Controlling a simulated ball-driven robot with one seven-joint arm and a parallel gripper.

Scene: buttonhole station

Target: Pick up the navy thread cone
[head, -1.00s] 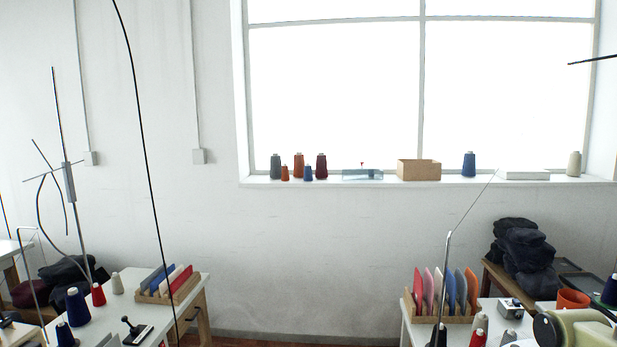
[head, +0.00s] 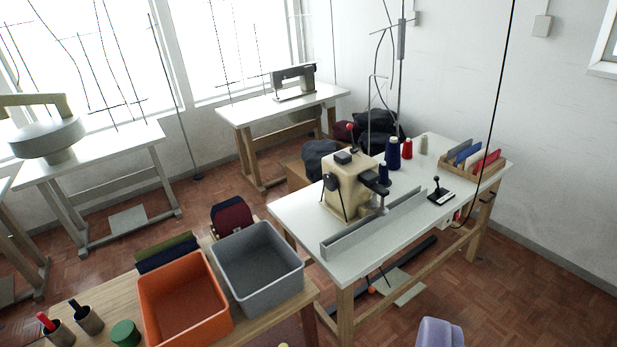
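A tall navy thread cone (head: 393,153) stands upright on the white table of the buttonhole machine, toward its far side. A smaller dark navy cone (head: 383,173) stands just in front of it, close to the machine. A red cone (head: 408,148) and a beige cone (head: 423,145) stand to the right of the tall navy one. My gripper is not in the view, so its state does not show.
The cream machine (head: 350,182) and a long grey rail (head: 375,224) occupy the table's near side. A black stamp-like tool (head: 437,190) and a wooden rack (head: 472,166) stand right. Orange (head: 185,300) and grey bins (head: 257,262) sit on a nearer table.

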